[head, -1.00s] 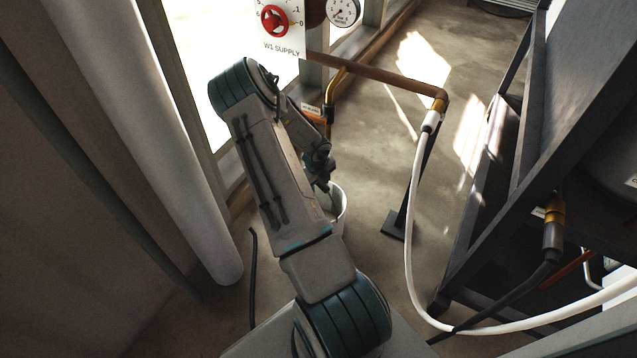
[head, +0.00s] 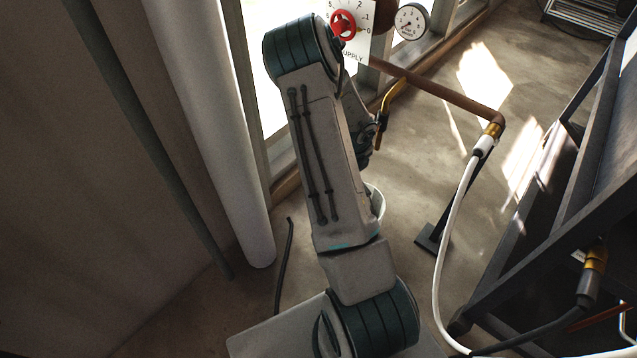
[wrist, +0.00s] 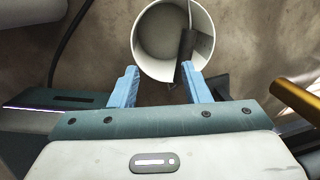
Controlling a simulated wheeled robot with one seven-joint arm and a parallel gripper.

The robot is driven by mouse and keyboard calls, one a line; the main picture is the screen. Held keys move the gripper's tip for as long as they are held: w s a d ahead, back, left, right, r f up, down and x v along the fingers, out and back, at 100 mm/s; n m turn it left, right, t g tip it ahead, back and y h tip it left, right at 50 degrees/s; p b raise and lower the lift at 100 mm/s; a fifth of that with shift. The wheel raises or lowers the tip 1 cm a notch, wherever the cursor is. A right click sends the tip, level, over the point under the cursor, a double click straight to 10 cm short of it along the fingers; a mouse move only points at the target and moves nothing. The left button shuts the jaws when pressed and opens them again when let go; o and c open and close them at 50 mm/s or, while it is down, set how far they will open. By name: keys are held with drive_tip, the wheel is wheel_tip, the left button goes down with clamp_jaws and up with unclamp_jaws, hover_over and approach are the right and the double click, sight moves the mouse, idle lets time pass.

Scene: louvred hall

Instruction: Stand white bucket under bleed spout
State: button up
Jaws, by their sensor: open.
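In the head view the bucket (head: 379,203) is mostly hidden behind my arm. My gripper (wrist: 160,68) is open, with its blue fingers apart at the bucket's near rim. I cannot tell whether they touch it. A dark strip (wrist: 186,48) crosses the bucket's right side near the right finger. A brass spout (head: 388,98) comes off the pipework beyond the bucket. A brass pipe (wrist: 298,101) shows at the right of the wrist view.
A copper pipe (head: 440,88) runs to a white hose (head: 455,200), beside a dark stand foot (head: 430,238). A red handwheel (head: 342,25) and gauge (head: 411,22) are at the wall. A dark frame (head: 540,220) stands right; a pale column (head: 215,140) stands left.

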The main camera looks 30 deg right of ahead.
drive_tip(key=s+a+r+n+y, duration=0.2)
drive_tip(key=a+r+n, duration=0.6)
drive_tip(key=a+r, duration=0.1)
drive_tip(key=s+a+r+n+y, duration=0.1)
drive_tip(key=s+a+r+n, duration=0.1)
drive_tip(key=a+r+n, duration=0.7)
drive_tip(key=s+a+r+n+h, duration=0.1)
drive_tip(key=s+a+r+n, duration=0.2)
drive_tip(key=s+r+n, duration=0.2)
drive_tip(key=s+a+r+n+h, duration=0.1)
drive_tip(key=s+a+r+n, duration=0.3)
drive_tip(key=s+n, duration=0.6)
drive_tip(key=shift+s+a+r+n, duration=0.15)
drive_tip(key=shift+a+r+n, duration=0.1)
drive_tip(key=shift+r+n, duration=0.4)
drive_tip(key=shift+f, duration=0.15)
